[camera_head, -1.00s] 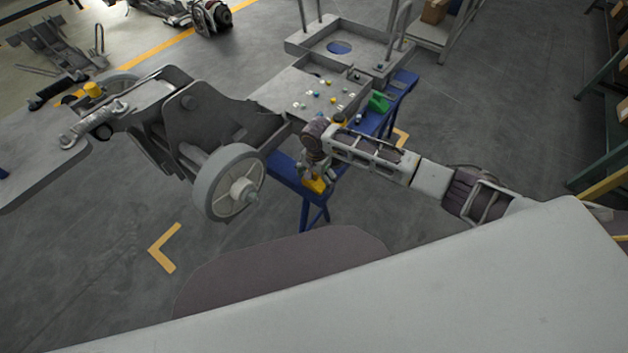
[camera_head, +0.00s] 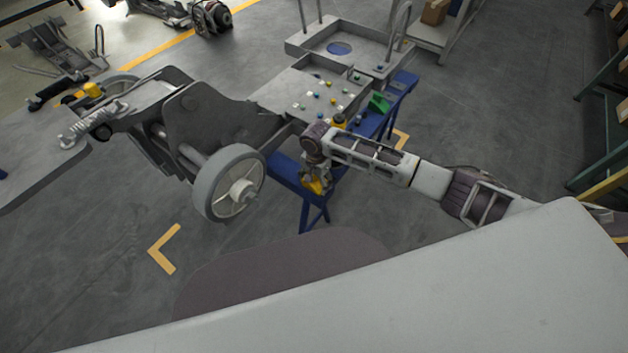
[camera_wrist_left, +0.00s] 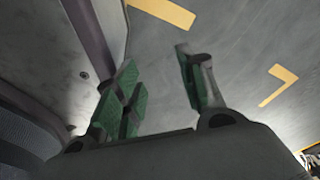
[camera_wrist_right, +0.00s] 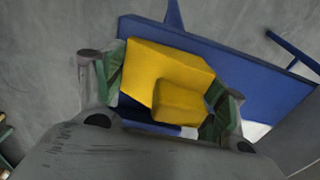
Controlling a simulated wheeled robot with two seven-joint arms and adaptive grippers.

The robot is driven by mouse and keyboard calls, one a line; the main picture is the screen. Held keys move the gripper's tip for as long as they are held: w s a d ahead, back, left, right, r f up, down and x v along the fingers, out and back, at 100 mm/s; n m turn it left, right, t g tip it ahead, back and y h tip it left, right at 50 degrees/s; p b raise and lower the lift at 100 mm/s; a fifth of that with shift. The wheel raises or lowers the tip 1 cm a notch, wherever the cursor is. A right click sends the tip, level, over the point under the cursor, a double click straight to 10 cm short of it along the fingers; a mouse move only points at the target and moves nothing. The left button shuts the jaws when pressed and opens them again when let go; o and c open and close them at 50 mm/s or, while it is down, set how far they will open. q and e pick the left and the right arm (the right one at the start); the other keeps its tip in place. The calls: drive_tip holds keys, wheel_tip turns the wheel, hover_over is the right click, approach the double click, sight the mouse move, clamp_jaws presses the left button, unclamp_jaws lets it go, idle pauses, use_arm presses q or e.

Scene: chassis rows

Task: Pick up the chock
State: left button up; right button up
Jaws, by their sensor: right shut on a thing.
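The yellow chock (camera_wrist_right: 165,72) fills the middle of the right wrist view, a blocky piece with a smaller raised block, against the blue stand (camera_wrist_right: 250,75). My right gripper (camera_wrist_right: 165,95) has its green-padded fingers on both sides of it and is shut on it. In the head view the right gripper (camera_head: 317,180) is over the near end of the blue stand (camera_head: 291,173), partly covering the yellow chock (camera_head: 315,187). My left gripper (camera_wrist_left: 160,90) shows only in the left wrist view, its fingers apart with only floor between them.
The grey chassis with its wheel (camera_head: 230,183) stands just left of the blue stand. A green block (camera_head: 379,102) and a grey plate (camera_head: 300,92) with small coloured parts are beyond the right gripper. A shelf (camera_head: 607,120) stands at the right. Floor in front is clear.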

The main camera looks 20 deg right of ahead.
use_arm(q)
drive_tip(key=shift+w, duration=0.1)
use_arm(e)
drive_tip(key=shift+c, duration=0.8)
drive_tip(key=shift+r, duration=0.85)
wheel_tip(320, 180, up, 8)
drive_tip(key=shift+f+p, duration=0.2)
drive_tip(key=shift+p, duration=0.6)
drive_tip(key=shift+r, duration=0.25)
use_arm(q)
drive_tip(key=s+a, duration=0.2)
drive_tip(key=s, duration=0.1)
drive_tip(key=shift+s+f, duration=0.15)
drive_tip(key=shift+s, duration=0.05)
use_arm(e)
drive_tip(key=shift+r, duration=0.15)
use_arm(q)
drive_tip(key=shift+r, duration=0.2)
